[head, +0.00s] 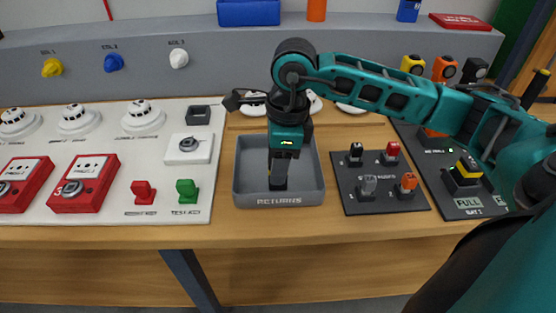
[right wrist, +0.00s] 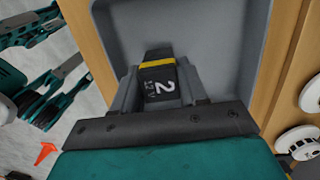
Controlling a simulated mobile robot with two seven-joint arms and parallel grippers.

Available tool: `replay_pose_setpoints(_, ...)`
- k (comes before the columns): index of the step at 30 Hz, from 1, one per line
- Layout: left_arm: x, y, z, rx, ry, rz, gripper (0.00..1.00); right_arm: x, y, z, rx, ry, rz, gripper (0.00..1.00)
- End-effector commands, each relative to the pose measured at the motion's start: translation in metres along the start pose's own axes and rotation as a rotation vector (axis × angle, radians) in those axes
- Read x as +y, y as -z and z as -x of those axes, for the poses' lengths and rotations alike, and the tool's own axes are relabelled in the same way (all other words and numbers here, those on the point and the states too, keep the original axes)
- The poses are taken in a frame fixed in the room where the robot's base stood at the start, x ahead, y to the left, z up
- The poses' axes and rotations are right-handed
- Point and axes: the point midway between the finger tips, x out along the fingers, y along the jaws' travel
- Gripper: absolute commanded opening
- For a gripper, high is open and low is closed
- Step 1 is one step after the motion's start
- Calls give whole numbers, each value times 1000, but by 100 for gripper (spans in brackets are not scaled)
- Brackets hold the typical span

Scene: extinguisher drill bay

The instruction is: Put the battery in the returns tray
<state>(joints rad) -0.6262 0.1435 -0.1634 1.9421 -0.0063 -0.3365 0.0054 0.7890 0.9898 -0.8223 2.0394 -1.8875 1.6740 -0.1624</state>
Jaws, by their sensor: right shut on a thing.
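The grey returns tray (head: 278,201) stands on the bench, with its label on the front wall. My right gripper (head: 279,172) points down inside the outline of the tray. It is shut on the battery (right wrist: 158,78), a dark block with a yellow band, marked 2 and 12 V, which shows between the fingers in the right wrist view. The tray wall (right wrist: 262,60) shows around it there. In the head view the fingers largely hide the battery. I cannot tell whether it touches the tray floor. My left gripper is not seen in the head view.
Left of the tray is a white panel (head: 110,180) with detectors, red call points and coloured blocks. Right of it is a dark board (head: 378,190) with small coloured pieces. Further right, a yellow-topped battery (head: 466,171) sits by a FULL label. A grey ledge (head: 230,65) runs behind.

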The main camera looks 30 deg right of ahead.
Motion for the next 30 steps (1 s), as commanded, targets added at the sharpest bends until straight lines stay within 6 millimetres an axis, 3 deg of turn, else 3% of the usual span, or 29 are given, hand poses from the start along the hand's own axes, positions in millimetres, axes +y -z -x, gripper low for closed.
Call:
replay_pose_setpoints(5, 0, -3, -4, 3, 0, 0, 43, 0, 0, -4, -1, 1, 0, 0)
replay_pose_setpoints(6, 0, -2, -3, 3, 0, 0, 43, 0, 0, -3, 0, 0, 0, 46)
replay_pose_setpoints(13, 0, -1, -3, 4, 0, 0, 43, 0, 0, -3, 0, -1, -1, 68)
replay_pose_setpoints(23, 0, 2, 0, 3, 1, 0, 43, 0, 0, 2, 0, -1, -1, 68)
replay_pose_setpoints(26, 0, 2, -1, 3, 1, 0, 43, -1, -1, 12, -3, 2, -1, 68)
replay_pose_setpoints(30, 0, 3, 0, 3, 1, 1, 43, -1, -1, 42, -4, 5, 0, 68)
